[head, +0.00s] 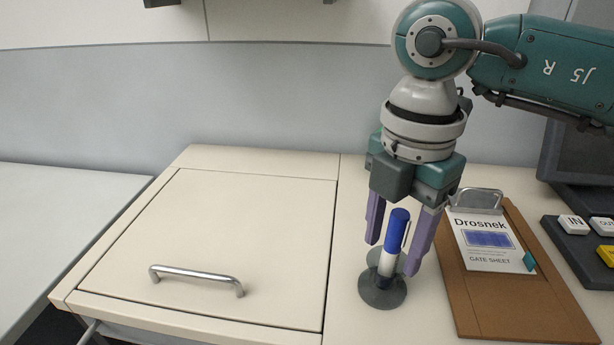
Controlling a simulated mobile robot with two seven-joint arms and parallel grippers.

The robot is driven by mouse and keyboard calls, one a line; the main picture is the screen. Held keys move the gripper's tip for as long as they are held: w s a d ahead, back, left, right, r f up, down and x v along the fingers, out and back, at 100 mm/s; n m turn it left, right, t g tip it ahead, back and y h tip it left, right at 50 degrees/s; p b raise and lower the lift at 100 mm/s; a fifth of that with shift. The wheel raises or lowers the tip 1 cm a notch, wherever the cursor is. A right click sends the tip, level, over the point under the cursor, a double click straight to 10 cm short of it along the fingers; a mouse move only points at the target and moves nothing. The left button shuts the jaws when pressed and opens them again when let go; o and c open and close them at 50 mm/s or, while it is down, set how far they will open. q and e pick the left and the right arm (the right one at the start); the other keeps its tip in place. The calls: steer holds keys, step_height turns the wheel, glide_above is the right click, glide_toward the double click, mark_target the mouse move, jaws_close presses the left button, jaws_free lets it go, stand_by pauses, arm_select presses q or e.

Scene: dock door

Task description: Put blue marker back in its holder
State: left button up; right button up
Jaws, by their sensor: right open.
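The blue marker (396,234) has a blue cap on top and a white body. It stands nearly upright, tilted slightly to the right, with its lower end in the round dark grey holder (382,291) on the counter. My right gripper (394,252) points down with its purple fingers apart, one on each side of the marker. A gap shows between the left finger and the marker; contact on the right side is hard to tell. My left gripper is not in view.
A brown clipboard (515,305) with a gate sheet lies right of the holder. A button panel (585,245) and a dark monitor (580,160) stand farther right. A closed lid (230,240) with a metal handle (197,275) lies left, its surface clear.

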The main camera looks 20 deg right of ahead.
step_height(320, 180, up, 10)
steer(key=shift+b, duration=0.4)
steer(key=shift+s, duration=0.1)
